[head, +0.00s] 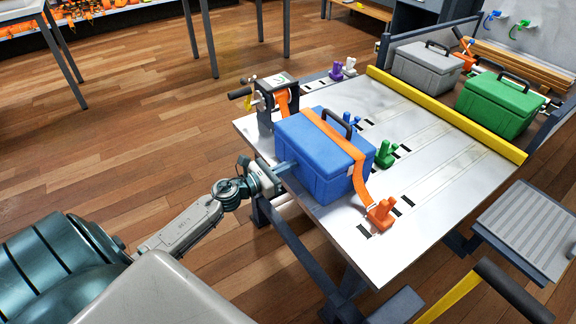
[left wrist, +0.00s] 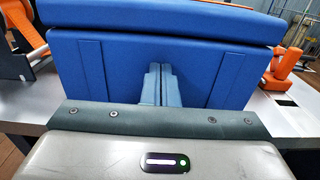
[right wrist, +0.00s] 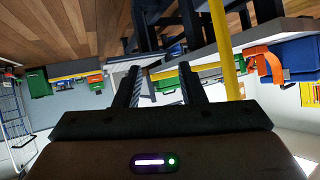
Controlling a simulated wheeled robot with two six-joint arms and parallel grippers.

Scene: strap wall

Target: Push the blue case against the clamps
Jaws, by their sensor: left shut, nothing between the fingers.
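The blue case (head: 320,155) stands upright on the pale metal table (head: 440,150), near its left edge, with an orange strap (head: 338,137) over its lid. A blue clamp (head: 350,120) and a green clamp (head: 386,153) stand on its far side; I cannot tell whether the case touches them. My left gripper (head: 287,166) is shut and empty, its fingertips at the near face of the case. In the left wrist view the closed fingers (left wrist: 160,82) point at the middle of that face; contact is hard to judge. My right gripper (right wrist: 158,88) is open and empty, away from the case.
The strap runs from a ratchet (head: 277,98) to an orange clamp (head: 381,213). A yellow rail (head: 445,112) crosses the table's far side, with grey (head: 427,68) and green (head: 500,104) cases beyond. A yellow bar (head: 448,297) stands at lower right.

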